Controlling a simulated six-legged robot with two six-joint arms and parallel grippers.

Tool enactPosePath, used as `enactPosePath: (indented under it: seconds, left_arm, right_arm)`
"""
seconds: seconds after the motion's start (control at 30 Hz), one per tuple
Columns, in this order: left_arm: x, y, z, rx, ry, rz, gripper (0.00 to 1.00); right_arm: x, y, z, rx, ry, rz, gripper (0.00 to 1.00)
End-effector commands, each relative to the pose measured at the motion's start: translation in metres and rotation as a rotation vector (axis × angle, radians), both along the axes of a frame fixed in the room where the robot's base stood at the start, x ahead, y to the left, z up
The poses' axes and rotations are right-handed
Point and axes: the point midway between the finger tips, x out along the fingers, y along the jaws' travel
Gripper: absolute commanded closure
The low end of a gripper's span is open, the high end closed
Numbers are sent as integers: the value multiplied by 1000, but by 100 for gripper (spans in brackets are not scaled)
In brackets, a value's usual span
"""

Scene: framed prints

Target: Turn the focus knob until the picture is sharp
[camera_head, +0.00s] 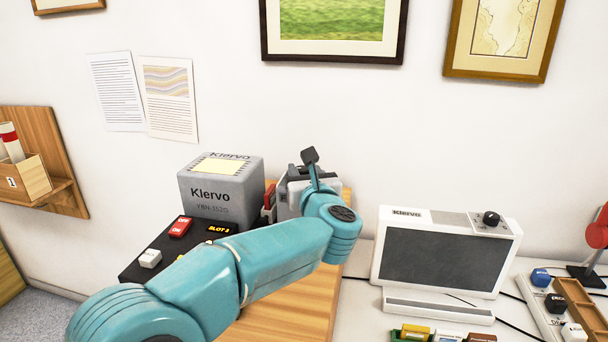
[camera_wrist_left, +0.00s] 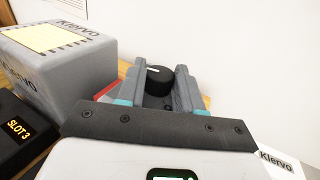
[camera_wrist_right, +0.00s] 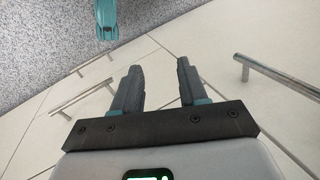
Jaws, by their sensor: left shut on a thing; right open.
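A black knob (camera_wrist_left: 158,82) with a white pointer line sits between the fingers of my left gripper (camera_wrist_left: 160,72) in the left wrist view. The fingers are shut on its sides. In the head view my left gripper (camera_head: 297,186) is beside the grey Klervo box and hides the knob it holds. A white Klervo screen unit (camera_head: 508,247) stands to the right, and its screen (camera_head: 437,258) is dark grey with no picture that I can make out. Another black knob (camera_head: 491,218) is on its top right corner. My right gripper (camera_wrist_right: 159,68) is open and empty.
The grey Klervo box (camera_head: 210,194) stands close left of my left gripper. Before it is a black panel (camera_head: 150,252) with red and white switches and a "SLOT 3" display.

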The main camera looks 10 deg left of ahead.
Motion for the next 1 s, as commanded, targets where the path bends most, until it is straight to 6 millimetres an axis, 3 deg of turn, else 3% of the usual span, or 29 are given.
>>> enactPosePath:
  seconds: [0.5, 0.7, 1.0]
  left_arm:
    - [-1, 10, -5, -2, -5, -341, 95]
    - [-1, 12, -3, -1, -3, -511, 95]
    - [0, 14, 0, 1, -1, -706, 95]
  right_arm:
    - [0, 0, -72, 0, 0, 0, 57]
    - [0, 0, -87, 0, 0, 0, 57]
    - [0, 0, -94, 0, 0, 0, 57]
